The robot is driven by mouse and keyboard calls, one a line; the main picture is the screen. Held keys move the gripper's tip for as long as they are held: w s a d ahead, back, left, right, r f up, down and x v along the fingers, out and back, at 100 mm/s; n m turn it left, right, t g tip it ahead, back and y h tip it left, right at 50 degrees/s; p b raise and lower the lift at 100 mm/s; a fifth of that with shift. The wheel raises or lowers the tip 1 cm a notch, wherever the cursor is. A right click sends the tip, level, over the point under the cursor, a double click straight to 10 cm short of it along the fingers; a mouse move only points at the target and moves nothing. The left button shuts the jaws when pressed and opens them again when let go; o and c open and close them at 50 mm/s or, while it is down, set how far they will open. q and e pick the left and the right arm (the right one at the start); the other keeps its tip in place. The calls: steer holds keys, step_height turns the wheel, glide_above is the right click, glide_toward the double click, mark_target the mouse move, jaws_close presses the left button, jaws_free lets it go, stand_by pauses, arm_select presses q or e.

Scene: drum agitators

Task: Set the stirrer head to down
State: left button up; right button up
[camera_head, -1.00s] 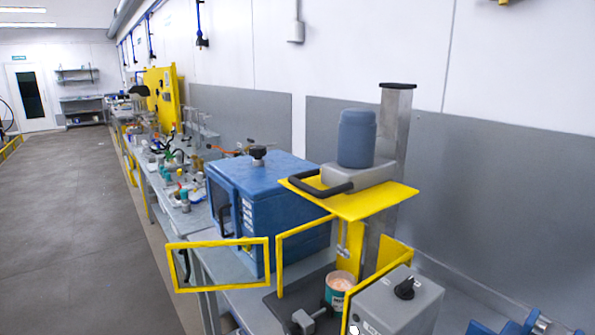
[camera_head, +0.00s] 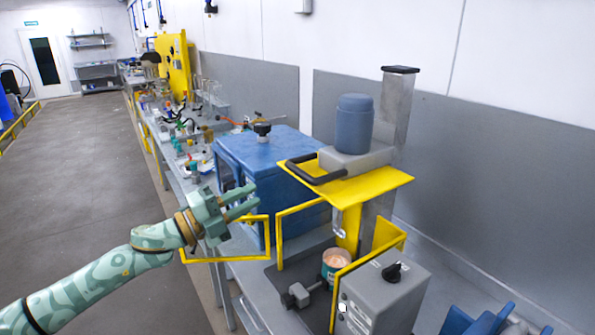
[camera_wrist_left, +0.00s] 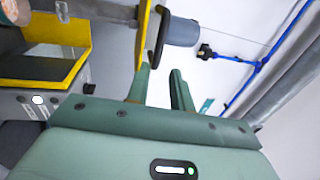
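The stirrer head is a grey block (camera_head: 355,160) with a blue motor (camera_head: 354,122) on a yellow plate (camera_head: 346,187), high on a grey column (camera_head: 396,105). A black loop handle (camera_head: 318,174) sticks out from its left side. The head stands above a cup of pinkish contents (camera_head: 335,263). My left gripper (camera_head: 256,196) is open and empty, left of the handle and apart from it. In the left wrist view, the handle (camera_wrist_left: 160,36) and blue motor (camera_wrist_left: 181,31) lie beyond the two parted fingers (camera_wrist_left: 160,80). My right gripper is not in view.
Yellow guard panels (camera_head: 300,208) surround the cup. A grey control box (camera_head: 375,300) with a black knob stands in front. A blue cabinet (camera_head: 265,150) stands behind my left gripper. The floor at left (camera_head: 90,170) is clear.

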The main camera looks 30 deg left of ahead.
mark_target(297, 174)
arm_select(q)
steer(key=p+x, duration=0.3)
steer(key=x, duration=0.9)
steer(key=shift+w, duration=0.15)
steer(key=shift+w+d, duration=0.4)
steer(key=shift+w, duration=0.1)
jaws_close()
step_height(297, 174, down, 17)
steer(key=b, duration=1.2)
